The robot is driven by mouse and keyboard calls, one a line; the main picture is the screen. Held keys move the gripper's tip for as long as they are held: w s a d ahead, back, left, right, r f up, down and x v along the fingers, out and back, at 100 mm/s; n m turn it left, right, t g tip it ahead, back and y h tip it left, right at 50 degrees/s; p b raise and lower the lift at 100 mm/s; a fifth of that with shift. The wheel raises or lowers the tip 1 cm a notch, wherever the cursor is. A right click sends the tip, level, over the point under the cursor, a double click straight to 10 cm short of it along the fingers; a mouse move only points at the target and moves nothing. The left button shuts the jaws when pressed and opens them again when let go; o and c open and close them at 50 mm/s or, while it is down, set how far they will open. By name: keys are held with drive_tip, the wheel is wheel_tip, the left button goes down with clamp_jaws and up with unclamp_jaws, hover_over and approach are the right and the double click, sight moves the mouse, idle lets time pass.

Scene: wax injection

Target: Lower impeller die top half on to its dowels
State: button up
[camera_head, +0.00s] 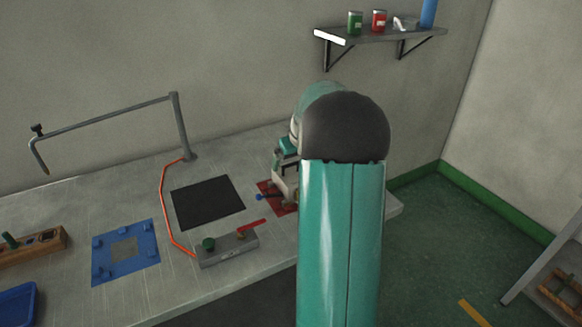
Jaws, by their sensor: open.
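My gripper (284,180) is partly in view at the right part of the bench, over a red mat (266,186). Its fingers look open, but my own arm link hides much of it. A small part with a blue knob (259,197) sticks out to the left at the red mat, close below the gripper. I cannot clearly make out the impeller die halves or the dowels. Whatever else stands on the red mat is hidden by my gripper and arm.
A black mat (207,202) lies bare mid-bench. In front is a grey box (228,249) with a green knob and red lever. An orange hose runs to a post with a long boom (105,118). A blue fixture (125,270), wooden block and blue tray (16,302) lie left.

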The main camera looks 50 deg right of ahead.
drive_tip(key=v, duration=0.9)
drive_tip(key=shift+w, duration=0.15)
